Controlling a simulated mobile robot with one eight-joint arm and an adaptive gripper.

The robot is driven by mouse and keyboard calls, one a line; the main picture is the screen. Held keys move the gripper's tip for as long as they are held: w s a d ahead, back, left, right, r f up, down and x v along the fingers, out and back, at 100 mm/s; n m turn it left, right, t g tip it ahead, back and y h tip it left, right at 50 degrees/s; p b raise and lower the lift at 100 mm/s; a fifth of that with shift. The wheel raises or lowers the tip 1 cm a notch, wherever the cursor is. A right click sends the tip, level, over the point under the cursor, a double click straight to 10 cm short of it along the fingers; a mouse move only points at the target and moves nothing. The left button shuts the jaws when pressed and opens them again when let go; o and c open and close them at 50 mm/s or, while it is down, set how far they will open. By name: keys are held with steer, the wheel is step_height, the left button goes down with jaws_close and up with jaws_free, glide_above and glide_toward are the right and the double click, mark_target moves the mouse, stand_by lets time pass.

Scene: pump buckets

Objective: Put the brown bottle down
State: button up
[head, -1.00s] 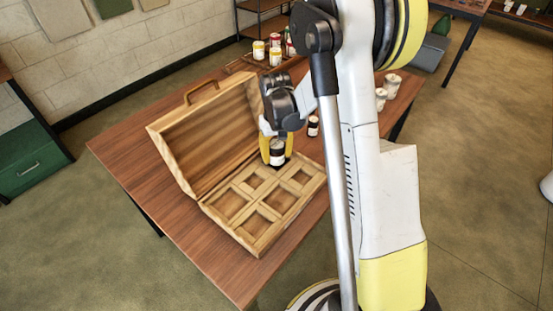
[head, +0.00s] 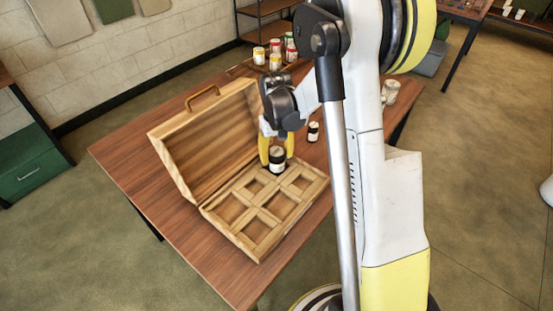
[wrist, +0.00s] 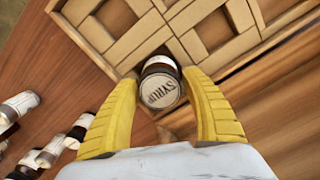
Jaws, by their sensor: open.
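In the wrist view the bottle's round top (wrist: 161,90) reads "SYRUP". My gripper (head: 276,152) is open, with its yellow fingers on either side of the bottle. In the wrist view the gripper (wrist: 161,80) shows narrow gaps between the fingers and the bottle. The bottle's base is hidden, so I cannot tell how fully it is seated in its compartment. The other visible compartments are empty.
The box's open lid (head: 205,140) rises behind the tray. A small dark bottle (head: 313,132) stands on the table (head: 150,205) beside the box. Several jars (head: 275,55) stand at the back, and white containers (head: 390,90) stand behind my arm.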

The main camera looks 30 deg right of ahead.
step_height(320, 180, up, 9)
steer(key=p, duration=0.3)
steer(key=shift+r, duration=0.2)
steer(key=s+a+r+t, duration=0.3)
steer(key=s+a+r, duration=0.35)
steer(key=r, duration=0.35)
steer(key=s+a+r+t, duration=0.1)
steer(key=s+a+t, duration=0.1)
steer(key=s, duration=0.4)
steer(key=s+a+r+n+t, duration=0.1)
steer(key=s+a+r+t, duration=0.1)
steer(key=s, duration=0.4)
steer(key=shift+s+a+r, duration=0.15)
steer(key=shift+s+a, duration=0.1)
steer(key=shift+a, duration=0.05)
